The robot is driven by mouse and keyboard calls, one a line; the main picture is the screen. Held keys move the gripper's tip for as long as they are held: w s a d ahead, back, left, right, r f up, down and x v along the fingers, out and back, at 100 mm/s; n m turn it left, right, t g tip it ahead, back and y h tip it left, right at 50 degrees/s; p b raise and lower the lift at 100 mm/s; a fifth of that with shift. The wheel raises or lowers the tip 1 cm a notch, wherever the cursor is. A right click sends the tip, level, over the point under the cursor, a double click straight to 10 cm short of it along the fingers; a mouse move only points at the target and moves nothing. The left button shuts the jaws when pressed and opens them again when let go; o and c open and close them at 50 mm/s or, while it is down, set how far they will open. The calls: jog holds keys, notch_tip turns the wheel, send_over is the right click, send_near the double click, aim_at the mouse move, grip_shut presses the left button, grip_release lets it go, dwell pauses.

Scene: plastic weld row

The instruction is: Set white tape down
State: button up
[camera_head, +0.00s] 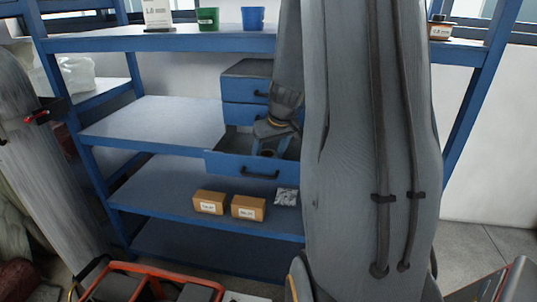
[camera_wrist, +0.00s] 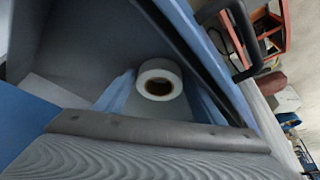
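The white tape (camera_wrist: 150,66), a roll with a brown core, shows in the wrist view inside an open drawer. My gripper (camera_wrist: 159,84) has its two blue fingers on either side of the roll, and both seem to touch it. In the head view my gripper (camera_head: 266,146) reaches down into the open blue drawer (camera_head: 231,164). The tape is hidden there behind the drawer front and my arm. Whether the roll touches the drawer floor cannot be told.
Two closed drawers (camera_head: 243,89) sit above the open one in the blue shelf rack (camera_head: 160,43). Two small cardboard boxes (camera_head: 248,208) and a silvery packet (camera_head: 286,197) lie on the shelf below. The shelf left of the drawers (camera_head: 150,122) is clear.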

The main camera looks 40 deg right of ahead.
jog(key=shift+r, duration=0.15)
jog(key=shift+r, duration=0.3)
jog(key=v, duration=1.1)
jog(key=shift+s+r+b, duration=0.2)
jog(key=shift+s+b, duration=0.05)
jog(key=shift+b, duration=0.2)
